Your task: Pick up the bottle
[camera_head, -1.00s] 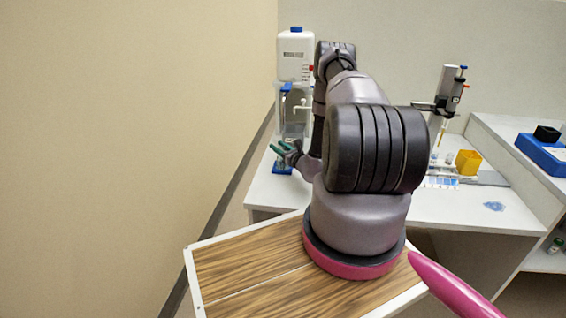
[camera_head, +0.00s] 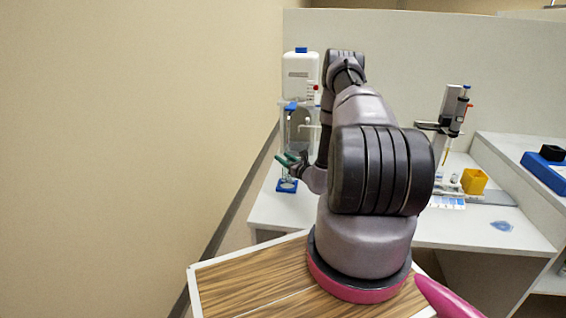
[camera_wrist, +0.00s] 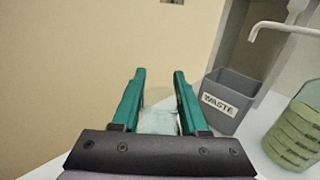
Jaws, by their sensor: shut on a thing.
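My gripper (camera_wrist: 158,98) is shut on a pale, translucent bottle (camera_wrist: 158,121), which shows between the two green fingers in the wrist view. Only part of the bottle shows; the gripper body covers its near end. In the head view my gripper (camera_head: 289,160) is at the left end of the white bench, just above a small blue base (camera_head: 287,186). The bottle cannot be made out clearly there.
A white jug with a blue cap (camera_head: 300,78) stands behind my gripper. A yellow box (camera_head: 474,181) stands farther right. A bare wall is at left.

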